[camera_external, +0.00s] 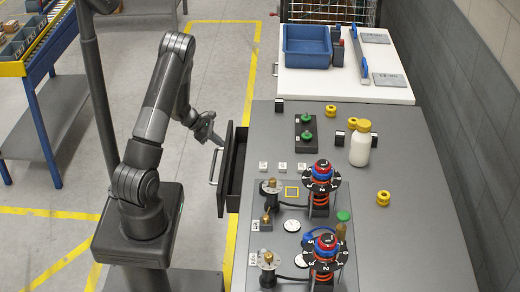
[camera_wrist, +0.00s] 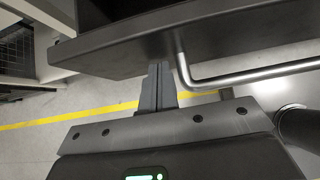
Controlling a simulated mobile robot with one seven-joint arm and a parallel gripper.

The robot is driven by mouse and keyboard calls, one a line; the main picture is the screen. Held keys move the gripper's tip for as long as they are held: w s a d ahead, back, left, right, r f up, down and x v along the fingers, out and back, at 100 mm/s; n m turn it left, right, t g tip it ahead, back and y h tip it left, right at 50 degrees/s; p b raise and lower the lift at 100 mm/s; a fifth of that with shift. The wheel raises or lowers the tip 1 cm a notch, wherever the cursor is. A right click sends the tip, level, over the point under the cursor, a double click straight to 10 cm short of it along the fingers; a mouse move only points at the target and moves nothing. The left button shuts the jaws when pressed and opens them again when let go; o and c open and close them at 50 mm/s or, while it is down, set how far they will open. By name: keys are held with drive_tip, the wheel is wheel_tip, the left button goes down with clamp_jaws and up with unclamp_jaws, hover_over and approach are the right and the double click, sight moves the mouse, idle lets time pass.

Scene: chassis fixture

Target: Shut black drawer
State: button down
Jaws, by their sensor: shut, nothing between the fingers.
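The black drawer (camera_external: 225,165) sticks out of the left side of the grey workbench (camera_external: 400,235), partly open. A dark gap shows between its front and the bench. Its silver bar handle (camera_external: 214,166) is on the front face, and also shows in the wrist view (camera_wrist: 250,75). My gripper (camera_external: 219,141) is shut and empty, just outside the drawer front near the far end of the handle. In the wrist view the closed fingers (camera_wrist: 158,85) point at the drawer front (camera_wrist: 130,50), just left of the handle's bend. I cannot tell whether the fingertips touch it.
On the bench stand a white bottle (camera_external: 361,147), yellow knobs, a black block with green knobs (camera_external: 306,132) and two fixtures with red and blue rings. A white table with a blue bin (camera_external: 307,58) stands behind.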

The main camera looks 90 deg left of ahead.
drive_tip(key=w, duration=1)
drive_tip(key=shift+w, duration=0.55)
drive_tip(key=shift+w+d+r, duration=0.1)
drive_tip(key=s, duration=0.5)
drive_tip(key=shift+s+a, duration=0.2)
drive_tip(key=v, duration=0.9)
drive_tip(key=shift+s+r, duration=0.2)
drive_tip(key=shift+r, duration=0.05)
